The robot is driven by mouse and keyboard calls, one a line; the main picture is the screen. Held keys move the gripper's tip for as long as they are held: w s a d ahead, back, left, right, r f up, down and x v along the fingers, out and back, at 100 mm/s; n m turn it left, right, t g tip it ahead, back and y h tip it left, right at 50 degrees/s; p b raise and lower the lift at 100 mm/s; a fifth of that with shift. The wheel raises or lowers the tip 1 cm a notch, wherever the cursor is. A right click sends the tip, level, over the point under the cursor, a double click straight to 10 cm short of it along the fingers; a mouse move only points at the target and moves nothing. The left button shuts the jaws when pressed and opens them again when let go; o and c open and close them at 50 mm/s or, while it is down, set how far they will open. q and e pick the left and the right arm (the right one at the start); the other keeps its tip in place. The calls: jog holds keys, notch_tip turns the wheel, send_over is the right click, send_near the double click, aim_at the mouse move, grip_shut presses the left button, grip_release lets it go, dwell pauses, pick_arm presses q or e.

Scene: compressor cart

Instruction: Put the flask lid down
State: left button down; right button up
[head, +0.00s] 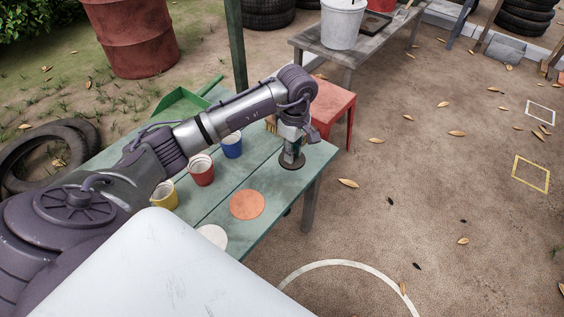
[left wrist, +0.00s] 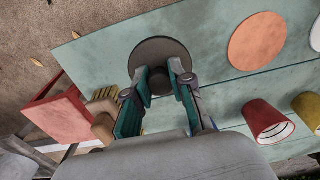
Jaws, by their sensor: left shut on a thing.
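The flask lid (head: 292,163) is a dark round disc with a knob in its middle. It is at the right end of the green table (head: 262,170). My left gripper (head: 291,151) points down over it and is shut on the knob. In the left wrist view, the green-padded fingers (left wrist: 159,80) close on the knob from both sides, and the disc (left wrist: 160,46) lies flat over the tabletop. I cannot tell whether it touches the table. An orange round spot (head: 246,204) lies nearby on the table, bare. The flask is not clearly visible. My right gripper is out of view.
A blue cup (head: 232,146), a red cup (head: 201,171) and a yellow cup (head: 165,195) stand behind the orange spot. A white round spot (head: 212,236) is near the front edge. A brush (left wrist: 103,107) and a red stool (head: 335,105) are close to the gripper.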

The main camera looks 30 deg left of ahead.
aim_at(282, 154)
pick_arm(q)
jog(key=a+f, duration=0.2)
jog(key=a, duration=0.1)
jog(key=shift+s+a, duration=0.1)
notch_tip(282, 154, down, 4)
jog(key=shift+r+b, duration=0.1)
jog(key=shift+b, duration=0.35)
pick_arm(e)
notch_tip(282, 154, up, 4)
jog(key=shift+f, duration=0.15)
pick_arm(q)
jog(key=shift+f, duration=0.2)
jog(key=c, duration=1)
grip_release()
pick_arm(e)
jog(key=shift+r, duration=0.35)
pick_arm(q)
jog(key=shift+r, duration=0.1)
